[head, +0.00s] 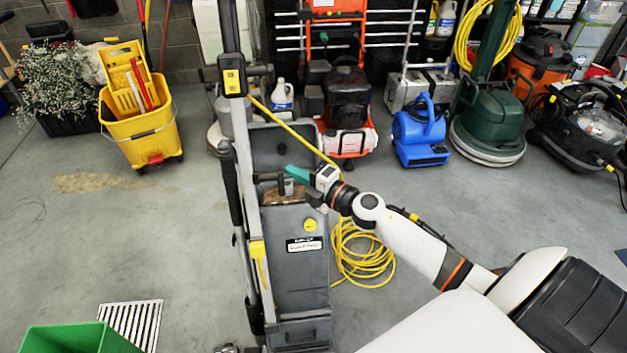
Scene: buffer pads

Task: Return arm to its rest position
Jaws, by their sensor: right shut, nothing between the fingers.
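My right arm (415,245) reaches in from the lower right, stretched out toward the upright grey floor machine (295,270). My right gripper (297,175) has teal fingers and is at the machine's upper body, in front of its open recess. The fingers are shut with nothing held. A small grey block-like part (288,187) shows just by the fingertips; I cannot tell whether they touch it. A brown patch shows in the recess below the gripper. My left gripper is not in view.
A yellow mop bucket (143,127) stands at the upper left. A coiled yellow cord (362,255) lies right of the machine. A blue blower (420,135) and a green floor machine (487,120) stand behind. A green bin (80,338) is at the lower left. The left floor is mostly clear.

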